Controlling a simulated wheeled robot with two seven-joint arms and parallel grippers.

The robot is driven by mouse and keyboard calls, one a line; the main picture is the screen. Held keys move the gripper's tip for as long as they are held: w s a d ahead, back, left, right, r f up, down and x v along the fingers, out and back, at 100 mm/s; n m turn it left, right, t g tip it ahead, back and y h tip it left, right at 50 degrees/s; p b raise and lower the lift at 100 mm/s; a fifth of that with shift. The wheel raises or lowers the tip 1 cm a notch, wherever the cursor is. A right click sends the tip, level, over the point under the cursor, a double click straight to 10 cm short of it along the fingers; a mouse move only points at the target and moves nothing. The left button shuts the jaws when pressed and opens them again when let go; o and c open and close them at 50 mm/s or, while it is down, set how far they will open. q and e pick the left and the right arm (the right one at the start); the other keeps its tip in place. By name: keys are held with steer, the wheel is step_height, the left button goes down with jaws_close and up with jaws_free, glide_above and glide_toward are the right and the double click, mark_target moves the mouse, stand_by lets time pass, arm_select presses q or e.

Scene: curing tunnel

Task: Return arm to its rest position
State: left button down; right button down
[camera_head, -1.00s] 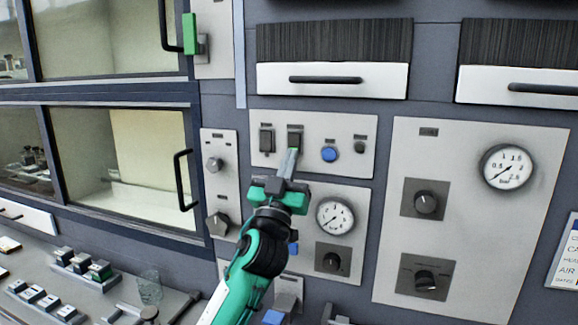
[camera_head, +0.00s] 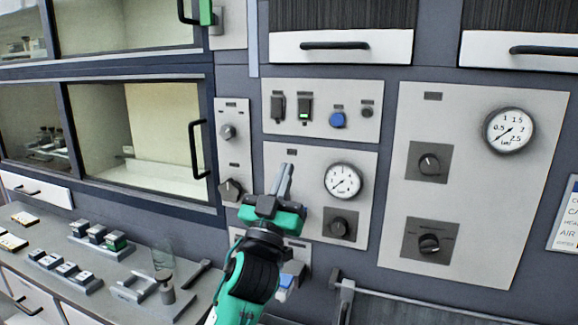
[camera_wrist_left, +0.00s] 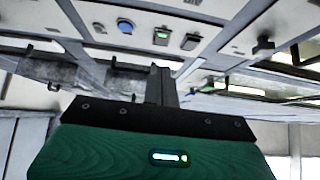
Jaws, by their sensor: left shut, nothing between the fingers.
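My left gripper (camera_head: 284,182) is green and black, and its fingers are shut with nothing between them. It is in front of the lower gauge panel (camera_head: 273,160), below the switch panel, and apart from the switches. On the switch panel (camera_head: 320,87), one rocker switch (camera_head: 304,109) glows green; the rocker to its left is dark. The lit switch also shows in the left wrist view (camera_wrist_left: 161,36), where the closed fingers (camera_wrist_left: 160,85) point up toward the panel. My right gripper is not in view.
A blue button (camera_head: 338,120) is right of the lit switch. A gauge (camera_head: 343,181) and knob (camera_head: 339,227) are close right of my gripper. Glass-fronted chambers with a black handle (camera_head: 196,150) are at left. A bench (camera_head: 60,243) with small blocks and a glass is lower left.

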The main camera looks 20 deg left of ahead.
arm_select(q)
steer(key=shift+f, duration=0.4)
steer(key=shift+s+r, duration=0.1)
